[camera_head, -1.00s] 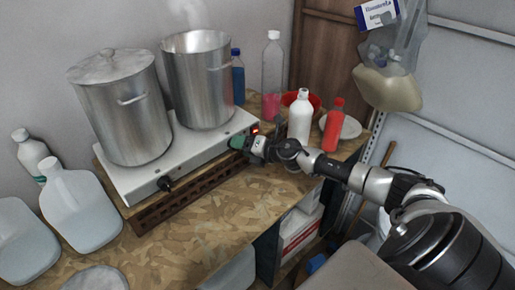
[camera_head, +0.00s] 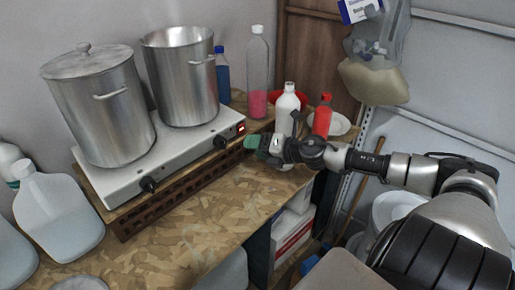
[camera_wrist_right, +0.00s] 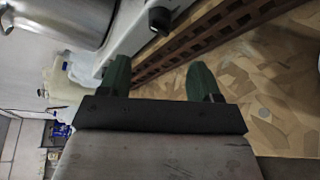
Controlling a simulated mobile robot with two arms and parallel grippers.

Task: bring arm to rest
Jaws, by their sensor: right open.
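My right gripper (camera_head: 250,143) is above the right end of the wooden counter, just right of the hot plate's front corner. Its green fingers show in the right wrist view (camera_wrist_right: 160,82), spread apart with nothing between them. The right arm reaches in from the lower right of the head view. A white bottle (camera_head: 286,112) stands just behind the gripper, its lower part partly hidden by it. My left gripper is not in view.
A white hot plate (camera_head: 128,186) carries a lidded pot (camera_head: 97,110) and an open pot (camera_head: 183,80). A red bottle (camera_head: 322,116), a clear bottle with pink liquid (camera_head: 258,75) and a blue bottle (camera_head: 222,78) stand behind. The front of the counter (camera_head: 190,235) is mostly bare.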

